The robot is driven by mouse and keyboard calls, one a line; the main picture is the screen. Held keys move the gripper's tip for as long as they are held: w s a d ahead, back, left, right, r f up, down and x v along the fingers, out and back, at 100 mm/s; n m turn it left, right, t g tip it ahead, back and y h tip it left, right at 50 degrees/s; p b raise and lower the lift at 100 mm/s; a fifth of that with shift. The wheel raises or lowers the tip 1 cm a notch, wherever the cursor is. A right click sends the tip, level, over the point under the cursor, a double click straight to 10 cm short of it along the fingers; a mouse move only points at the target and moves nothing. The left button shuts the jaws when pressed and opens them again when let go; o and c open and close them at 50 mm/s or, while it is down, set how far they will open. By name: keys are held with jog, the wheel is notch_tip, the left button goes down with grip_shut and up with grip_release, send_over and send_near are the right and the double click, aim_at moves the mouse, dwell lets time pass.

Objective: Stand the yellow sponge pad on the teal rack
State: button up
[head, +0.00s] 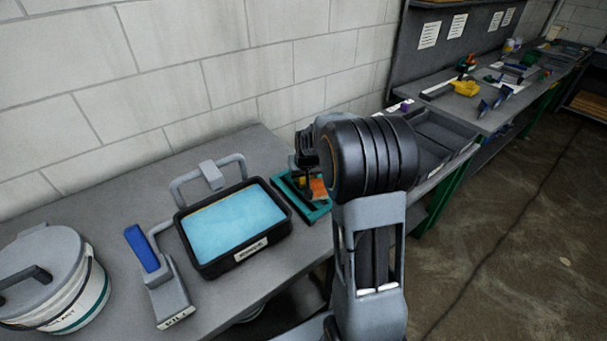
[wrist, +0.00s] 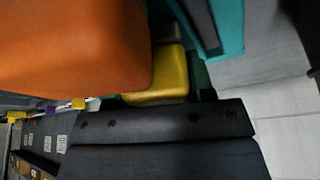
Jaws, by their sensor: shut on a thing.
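The teal rack (head: 316,213) stands on the bench just right of the blue-filled tray. My gripper (head: 307,172) is down at the rack, partly hidden by my arm. The yellow sponge pad (wrist: 160,82) shows in the wrist view against the dark plate of my gripper (wrist: 165,112). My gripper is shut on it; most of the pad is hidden. An orange block (wrist: 75,45) fills the upper left of the wrist view, close to the camera; in the head view it shows at the rack. Whether the pad touches the rack cannot be told.
A black tray (head: 209,270) with blue contents sits left of the rack. Further left are a grey tool with a blue handle (head: 142,248) and a lidded white bucket (head: 82,308). Dark bins (head: 443,130) stand to the right. The block wall (head: 225,60) is behind.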

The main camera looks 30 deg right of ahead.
jog(key=shift+f, duration=0.15)
jog(key=o, duration=0.8)
jog(key=shift+o, duration=0.2)
jog(key=shift+s+r, duration=0.15)
jog(key=shift+r, duration=0.35)
jog(key=d+v, duration=0.1)
jog(key=v, duration=1)
jog(key=s+a+f+n, duration=0.1)
jog(key=s+a, duration=0.5)
jog(key=s, duration=0.3)
jog(key=s+a+n, duration=0.1)
jog(key=s+a, duration=0.5)
jog(key=s, duration=0.3)
jog(key=shift+s+a+f+n+g+y, duration=0.25)
jog(key=shift+s+f+n+g+y, duration=0.05)
jog(key=shift+f+g+y, duration=0.1)
